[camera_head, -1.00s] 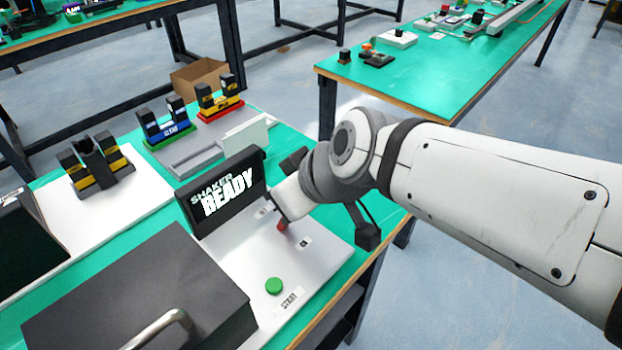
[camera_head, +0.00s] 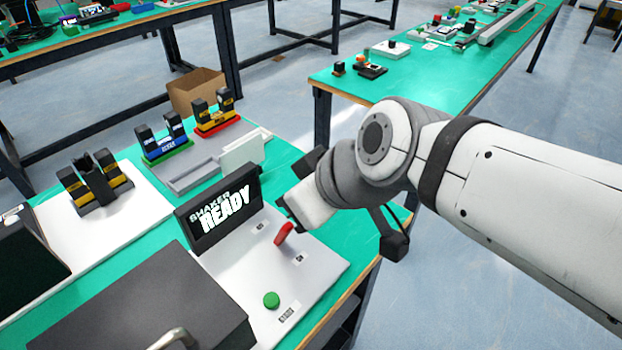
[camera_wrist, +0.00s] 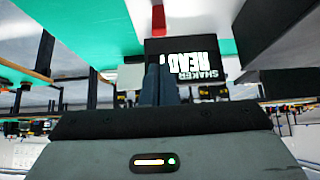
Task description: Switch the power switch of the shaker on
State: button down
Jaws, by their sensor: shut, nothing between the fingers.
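The shaker's pale panel (camera_head: 235,275) carries a black screen (camera_head: 219,208) reading "SHAKER READY". The red power switch (camera_head: 284,233) is a small lever between two small labels; the one on its front right seems to read "ON". The lever leans, but I cannot tell which position it is in. My gripper (camera_head: 290,211) is just above and behind the switch, apart from it, and partly hidden by my wrist. In the wrist view my fingers (camera_wrist: 159,84) are shut and empty in front of the screen (camera_wrist: 195,68), with the red switch (camera_wrist: 158,18) beyond at the top.
A green button (camera_head: 271,300) is at the panel's front. A dark box with a metal handle (camera_head: 140,315) stands at the front left. Holders with blue (camera_head: 165,143) and yellow (camera_head: 217,117) parts stand behind the screen. Free green table lies to the panel's right.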

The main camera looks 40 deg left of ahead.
jog(key=p+v, duration=0.1)
jog(key=v, duration=0.3)
jog(key=shift+d+r, duration=0.2)
jog(key=shift+d, duration=0.1)
jog(key=w+d+r+m+t+h+p, duration=0.1)
jog(key=w+d+m+t+h+p, duration=0.1)
jog(key=w+d+m+p, duration=0.45)
jog(key=w+d+r+m+t+h+p, duration=0.1)
jog(key=w+d+m+h+p, duration=0.15)
jog(key=w+d, duration=0.65)
jog(key=s+d+m+h+p, duration=0.1)
jog(key=d+m+p, duration=0.3)
jog(key=d, duration=0.7)
jog(key=s+d+r+m+h+p, duration=0.1)
jog(key=d+m, duration=0.4)
jog(key=d, duration=0.6)
jog(key=s+h+p, duration=0.1)
jog(key=p, duration=0.1)
jog(key=shift+d+r+p, duration=0.2)
jog(key=shift+r+p, duration=0.15)
jog(key=shift+p, duration=0.05)
jog(key=shift+s, duration=0.1)
